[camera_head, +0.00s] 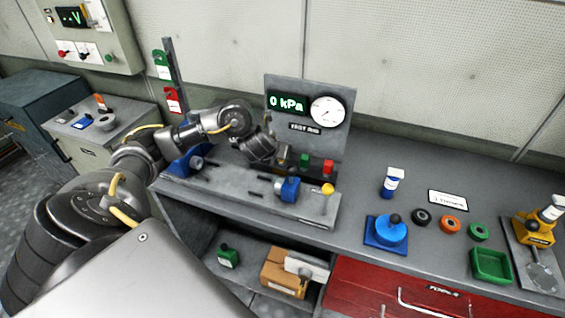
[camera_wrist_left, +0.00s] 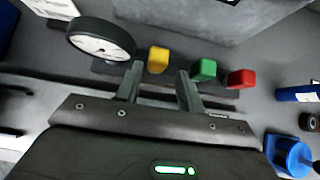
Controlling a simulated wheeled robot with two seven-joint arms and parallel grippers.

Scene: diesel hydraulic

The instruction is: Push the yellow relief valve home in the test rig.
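The yellow relief valve (camera_wrist_left: 158,60) is a small yellow block in the left wrist view. It stands in a row with a green block (camera_wrist_left: 204,69) and a red block (camera_wrist_left: 241,79). My left gripper (camera_wrist_left: 158,75) is open, its two fingers apart with the yellow valve showing between and just beyond the tips; I cannot tell whether they touch it. In the head view my left gripper (camera_head: 279,156) is at the test rig (camera_head: 310,88), left of the green block (camera_head: 305,160), and largely hides the yellow valve. My right gripper is not in view.
A pressure gauge (camera_head: 327,111) and a display reading 0 kPa are on the rig panel. In front is a grey bench fixture (camera_head: 240,188) with blue clamps and a yellow-knobbed lever (camera_head: 327,189). A blue pump-like part (camera_head: 388,232), rings and a green tray (camera_head: 490,265) lie right.

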